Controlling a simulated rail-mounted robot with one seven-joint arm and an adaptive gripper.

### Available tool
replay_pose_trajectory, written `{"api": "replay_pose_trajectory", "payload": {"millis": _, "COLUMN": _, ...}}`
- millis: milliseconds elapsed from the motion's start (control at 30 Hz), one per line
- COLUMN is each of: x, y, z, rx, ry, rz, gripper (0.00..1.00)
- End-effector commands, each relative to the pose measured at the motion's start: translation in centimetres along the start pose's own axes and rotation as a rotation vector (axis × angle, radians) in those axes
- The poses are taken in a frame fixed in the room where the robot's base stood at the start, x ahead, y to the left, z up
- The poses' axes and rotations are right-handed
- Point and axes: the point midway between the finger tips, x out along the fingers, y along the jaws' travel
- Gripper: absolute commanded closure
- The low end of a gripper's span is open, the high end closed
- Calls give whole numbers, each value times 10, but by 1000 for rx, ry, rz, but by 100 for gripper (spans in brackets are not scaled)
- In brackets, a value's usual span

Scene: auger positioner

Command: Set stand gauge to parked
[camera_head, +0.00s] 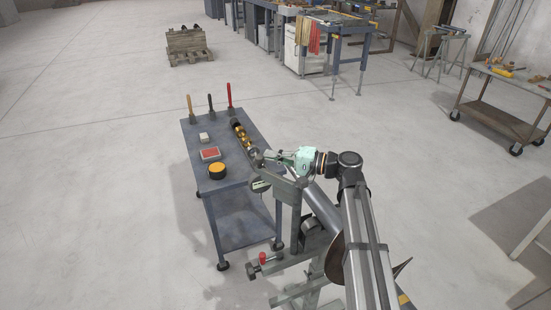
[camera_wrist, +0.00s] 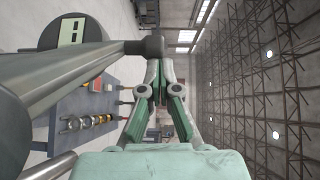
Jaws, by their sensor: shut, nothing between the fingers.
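A round dark gauge (camera_wrist: 88,32) with a pale window and dark marks shows at the upper left of the wrist view. What looks like the same gauge (camera_head: 260,186) hangs by the grey stand (camera_head: 288,190) in the head view, its face not readable there. A grey bar (camera_wrist: 75,70) runs past the gauge to a dark knob-like end (camera_wrist: 152,46). My mint-green gripper (camera_head: 268,154) is shut and empty above the stand's upper part. In the wrist view its fingertips (camera_wrist: 160,66) lie close to the bar's end; I cannot tell whether they touch it.
A blue-grey cart (camera_head: 236,180) stands left of the stand, holding an auger (camera_head: 241,134), a round yellow-black item (camera_head: 217,171), a red-topped box (camera_head: 210,154) and upright handles. A red knob (camera_head: 262,257) sits low on the stand. Open floor lies to the left.

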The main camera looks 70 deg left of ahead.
Motion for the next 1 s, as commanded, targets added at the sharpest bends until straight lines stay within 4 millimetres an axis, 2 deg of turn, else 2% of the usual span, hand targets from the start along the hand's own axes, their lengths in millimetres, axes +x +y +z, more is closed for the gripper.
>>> {"api": "replay_pose_trajectory", "payload": {"millis": 33, "x": 3, "y": 1, "z": 6, "rx": 0, "ry": -15, "rz": 3, "gripper": 100}}
{"api": "replay_pose_trajectory", "payload": {"millis": 267, "x": 4, "y": 1, "z": 6, "rx": 0, "ry": -18, "rz": 3, "gripper": 100}}
{"api": "replay_pose_trajectory", "payload": {"millis": 467, "x": -8, "y": 3, "z": -9, "rx": 1, "ry": -11, "rz": 2, "gripper": 100}}
{"api": "replay_pose_trajectory", "payload": {"millis": 633, "x": -33, "y": 4, "z": -37, "rx": 1, "ry": 3, "rz": 0, "gripper": 100}}
{"api": "replay_pose_trajectory", "payload": {"millis": 800, "x": -73, "y": 5, "z": -36, "rx": 1, "ry": 7, "rz": 0, "gripper": 100}}
{"api": "replay_pose_trajectory", "payload": {"millis": 1000, "x": -109, "y": 4, "z": -39, "rx": 1, "ry": 6, "rz": 0, "gripper": 100}}
